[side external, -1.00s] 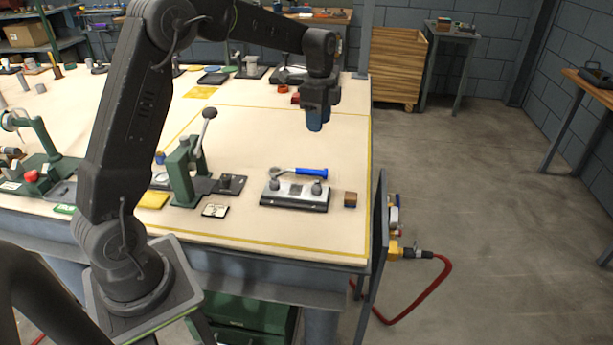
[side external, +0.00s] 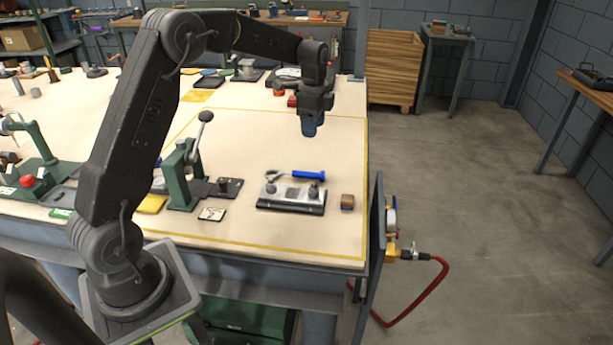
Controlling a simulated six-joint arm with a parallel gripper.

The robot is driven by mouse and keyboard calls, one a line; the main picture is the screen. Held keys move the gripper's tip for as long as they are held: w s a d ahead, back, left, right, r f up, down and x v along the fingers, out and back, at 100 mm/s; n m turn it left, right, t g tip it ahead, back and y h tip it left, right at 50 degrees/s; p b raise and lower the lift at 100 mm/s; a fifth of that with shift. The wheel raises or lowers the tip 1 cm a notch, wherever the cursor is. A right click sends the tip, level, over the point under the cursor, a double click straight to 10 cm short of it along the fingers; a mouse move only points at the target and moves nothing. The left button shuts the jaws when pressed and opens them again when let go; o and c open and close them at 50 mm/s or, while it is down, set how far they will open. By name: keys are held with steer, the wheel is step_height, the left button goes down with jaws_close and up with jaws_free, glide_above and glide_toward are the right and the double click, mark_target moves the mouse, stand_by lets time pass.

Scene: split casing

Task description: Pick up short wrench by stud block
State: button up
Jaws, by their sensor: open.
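A short wrench (side external: 297,175) with a blue handle and a grey ring-like head lies just behind the stud block (side external: 290,198), its handle pointing right. The stud block is a metal plate on a dark base with two dark knobs on top. My gripper (side external: 309,133) hangs pointing down above the table, behind and above the wrench in the picture, clear of it. Its blue fingers are open and appear empty. The gap between them is too small to make out from here.
A green lever press (side external: 184,176) and a dark fixture plate (side external: 226,188) stand to the left. A flat card (side external: 212,214) lies in front. The table behind the wrench is clear.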

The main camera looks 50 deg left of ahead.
steer(key=n, duration=0.2)
glide_above(297, 174)
steer(key=w, duration=0.3)
step_height(297, 174, down, 7)
steer(key=f, duration=0.7)
steer(key=shift+s+d, duration=0.2)
steer(key=shift+d, duration=0.15)
steer(key=shift+w+d+f, duration=0.1)
steer(key=shift+d+f, duration=0.15)
steer(key=shift+f, duration=1.3)
steer(key=shift+d+f, duration=0.2)
steer(key=shift+f, duration=1.3)
jaws_close()
